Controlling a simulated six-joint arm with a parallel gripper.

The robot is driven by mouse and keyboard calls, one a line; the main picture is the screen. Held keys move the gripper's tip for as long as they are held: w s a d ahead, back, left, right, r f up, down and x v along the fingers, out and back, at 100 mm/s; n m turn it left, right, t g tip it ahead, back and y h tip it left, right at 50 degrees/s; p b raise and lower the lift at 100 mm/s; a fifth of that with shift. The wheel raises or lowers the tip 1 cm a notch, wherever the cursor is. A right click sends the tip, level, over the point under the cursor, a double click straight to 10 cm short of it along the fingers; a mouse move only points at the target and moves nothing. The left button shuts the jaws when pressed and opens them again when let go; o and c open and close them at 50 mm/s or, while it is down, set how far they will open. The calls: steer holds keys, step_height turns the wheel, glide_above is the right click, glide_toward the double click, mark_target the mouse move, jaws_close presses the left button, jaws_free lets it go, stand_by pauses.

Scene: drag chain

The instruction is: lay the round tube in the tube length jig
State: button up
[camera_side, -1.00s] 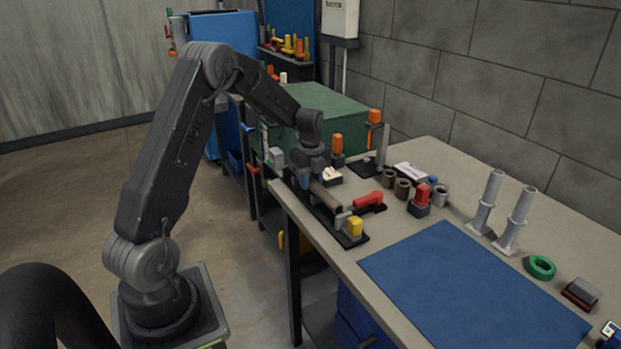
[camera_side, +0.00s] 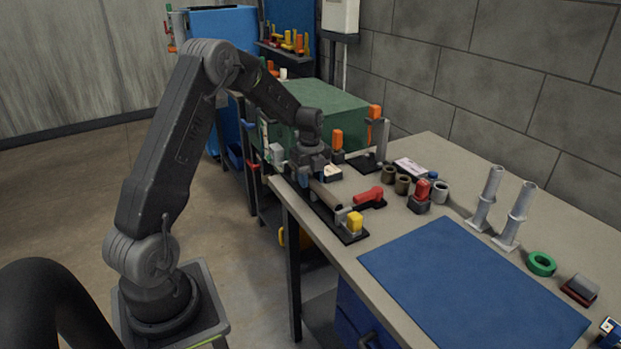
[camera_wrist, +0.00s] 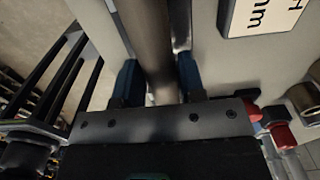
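The round tube (camera_side: 327,194) is a grey-brown cylinder. In the side view it lies along the black tube length jig (camera_side: 350,238), which has a yellow block (camera_side: 354,222) at its near end. My gripper (camera_side: 312,178) is over the tube's far part. In the wrist view the tube (camera_wrist: 150,40) runs between the two blue fingers of my gripper (camera_wrist: 159,80), which stand on either side with what look like narrow gaps. The gripper looks open around the tube. My gripper hides the tube's far end and part of the jig in the side view.
A red-handled clamp (camera_side: 368,196) stands right of the tube. Several short ring pieces (camera_side: 402,184) and a red-topped block (camera_side: 422,192) lie farther right. A blue mat (camera_side: 470,280) covers the near bench.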

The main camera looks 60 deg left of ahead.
steer(key=o, duration=0.4)
step_height(320, 180, up, 14)
stand_by(0.6)
steer(key=shift+d, duration=0.1)
steer(key=s+d+r+n+t, duration=0.1)
steer(key=s+d+r+n, duration=0.25)
steer(key=d, duration=0.35)
steer(key=s+d+r+n+t, duration=0.2)
steer(key=s+d+n, duration=0.25)
steer(key=d, duration=0.25)
steer(key=s+d+r+n+t, duration=0.1)
steer(key=s+d+r+n, duration=0.1)
steer(key=s+d+n, duration=0.4)
steer(key=s+d+f+n+t, duration=0.1)
steer(key=s+d+f+n, duration=0.1)
steer(key=s+d+n, duration=0.2)
steer(key=s+d, duration=0.2)
steer(key=s, duration=0.2)
steer(key=shift+f+t, duration=0.2)
steer(key=shift+t, duration=0.1)
